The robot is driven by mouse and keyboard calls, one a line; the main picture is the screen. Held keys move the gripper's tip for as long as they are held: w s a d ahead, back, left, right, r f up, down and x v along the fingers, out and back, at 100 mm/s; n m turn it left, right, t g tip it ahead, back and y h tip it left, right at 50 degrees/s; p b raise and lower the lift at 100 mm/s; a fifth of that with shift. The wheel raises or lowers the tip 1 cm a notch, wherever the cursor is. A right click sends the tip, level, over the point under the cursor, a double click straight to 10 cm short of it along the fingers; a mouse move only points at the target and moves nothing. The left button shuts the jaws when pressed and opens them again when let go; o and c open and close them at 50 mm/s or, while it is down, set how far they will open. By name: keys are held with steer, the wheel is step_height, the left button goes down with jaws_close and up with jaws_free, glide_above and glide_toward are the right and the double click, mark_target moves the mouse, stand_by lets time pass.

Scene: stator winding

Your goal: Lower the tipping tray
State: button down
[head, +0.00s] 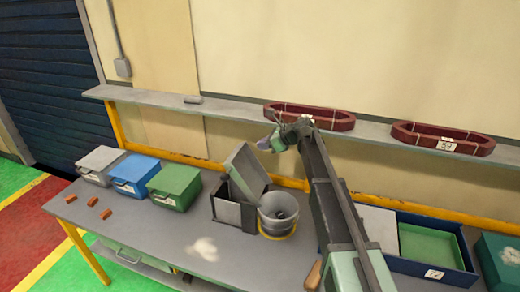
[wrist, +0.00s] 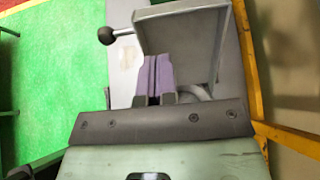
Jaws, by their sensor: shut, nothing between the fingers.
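The tipping tray (head: 246,166) is a grey, shallow tray. It stands steeply tilted above a dark box-like stand (head: 230,208) on the bench, beside a grey bucket (head: 278,226). In the wrist view the tray (wrist: 185,42) fills the area beyond my fingers, and a lever with a dark ball knob (wrist: 106,35) sticks out at its left. My gripper (head: 267,142) is above and to the right of the tray in the head view. Its purple fingers (wrist: 152,76) are shut with nothing between them, pointing toward the tray. The bucket is mostly hidden in the wrist view.
Grey (head: 100,160), blue (head: 135,172) and green (head: 175,182) bins stand at the left, with orange pieces (head: 92,201) in front. Red coils (head: 310,116) lie on the shelf (head: 225,107). A blue tray (head: 432,272) is at right. A whitish patch (head: 203,248) marks the bench.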

mark_target(236, 155)
steer(key=b+x, duration=0.5)
steer(key=x, duration=0.6)
steer(key=shift+a, duration=0.15)
